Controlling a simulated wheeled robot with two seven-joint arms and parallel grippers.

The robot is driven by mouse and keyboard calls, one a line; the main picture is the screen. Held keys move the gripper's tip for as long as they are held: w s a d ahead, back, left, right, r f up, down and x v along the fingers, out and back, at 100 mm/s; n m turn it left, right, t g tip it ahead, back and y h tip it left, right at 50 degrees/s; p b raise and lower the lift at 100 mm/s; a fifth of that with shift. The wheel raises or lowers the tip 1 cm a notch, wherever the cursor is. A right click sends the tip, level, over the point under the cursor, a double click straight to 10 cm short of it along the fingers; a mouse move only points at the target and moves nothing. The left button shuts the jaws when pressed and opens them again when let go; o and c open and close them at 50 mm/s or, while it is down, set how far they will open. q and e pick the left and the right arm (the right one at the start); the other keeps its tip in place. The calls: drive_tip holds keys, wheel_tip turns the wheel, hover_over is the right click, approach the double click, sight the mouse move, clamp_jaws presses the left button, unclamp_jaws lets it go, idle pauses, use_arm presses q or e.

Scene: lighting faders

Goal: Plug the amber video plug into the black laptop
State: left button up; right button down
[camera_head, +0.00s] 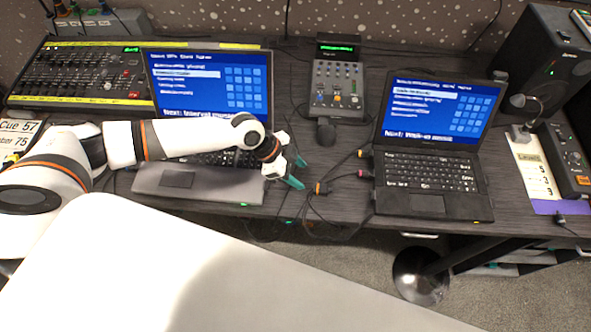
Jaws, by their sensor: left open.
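The black laptop (412,204) stands open on the right of the desk with a lit blue screen. A loose amber plug (321,188) lies on the desk between the two laptops, apart from the black laptop's left side. An orange plug (363,153) and a red plug (363,174) sit at that left side; whether they are fully seated is too small to tell. My left gripper (298,171) reaches over the grey laptop. Its teal-tipped fingers are open and empty, just left of the amber plug. My right gripper is not in view.
The grey laptop (170,185) stands under my left arm. A lighting mixer (85,75) is at the back left, a small console (337,85) at the back middle. A speaker (541,60) and a lamp (520,132) are at right. Dark cables loop over the desk's front edge.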

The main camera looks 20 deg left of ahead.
sight(316, 187)
use_arm(q)
drive_tip(key=b+x, duration=0.4)
drive_tip(key=x, duration=0.4)
drive_tip(key=shift+d+f+b, duration=0.1)
drive_tip(key=shift+b, duration=0.25)
drive_tip(key=c, duration=1)
drive_tip(key=shift+r+p, duration=2.15)
drive_tip(key=shift+r, duration=0.45)
drive_tip(key=shift+f, duration=0.1)
